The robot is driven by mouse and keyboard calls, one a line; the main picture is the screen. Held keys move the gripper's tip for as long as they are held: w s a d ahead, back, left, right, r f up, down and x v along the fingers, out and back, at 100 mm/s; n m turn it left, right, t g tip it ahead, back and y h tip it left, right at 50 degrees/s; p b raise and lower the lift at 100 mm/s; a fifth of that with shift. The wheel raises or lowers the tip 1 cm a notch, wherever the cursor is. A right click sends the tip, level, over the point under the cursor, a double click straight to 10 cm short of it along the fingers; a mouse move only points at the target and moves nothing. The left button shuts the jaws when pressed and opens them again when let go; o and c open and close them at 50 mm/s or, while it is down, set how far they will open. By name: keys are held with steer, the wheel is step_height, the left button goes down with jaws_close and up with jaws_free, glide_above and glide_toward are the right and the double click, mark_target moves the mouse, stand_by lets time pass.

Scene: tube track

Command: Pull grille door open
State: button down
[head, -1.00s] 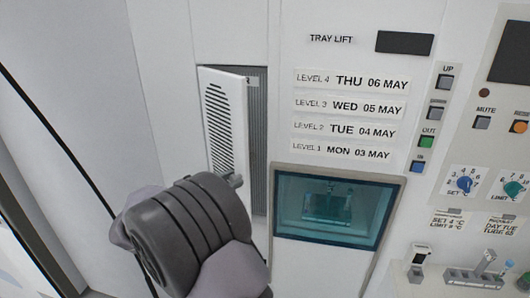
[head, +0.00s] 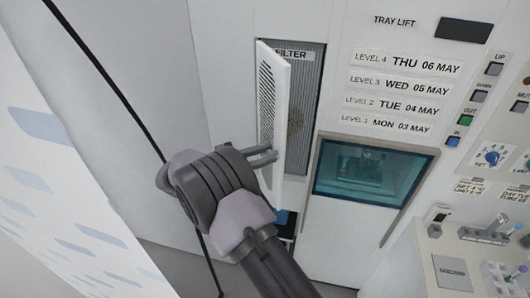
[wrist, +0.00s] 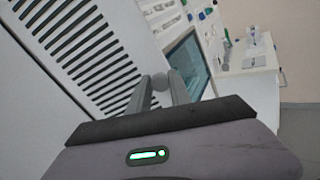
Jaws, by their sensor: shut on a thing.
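The white grille door (head: 270,99) stands part open, hinged at its left, with its slots also filling the left of the wrist view (wrist: 80,50). Behind it shows a grey filter panel (head: 306,95) under a FILTER label. My gripper (head: 270,157) is at the door's lower right edge. In the wrist view my gripper (wrist: 170,88) is shut on a small round grey knob (wrist: 160,82) beside the slots. In the head view the fingers hide the knob.
The tray lift window (head: 365,170) is right of the door. A bench with a tube rack (head: 505,277) and switches is at lower right. A patterned white panel (head: 60,170) is at the left. Floor shows below the door.

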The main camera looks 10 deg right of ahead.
steer(key=c, duration=1.5)
jaws_free()
steer(key=shift+d, duration=0.1)
steer(key=shift+o, duration=0.2)
steer(key=v, duration=0.7)
steer(key=shift+a+p, duration=0.25)
steer(key=shift+p, duration=0.15)
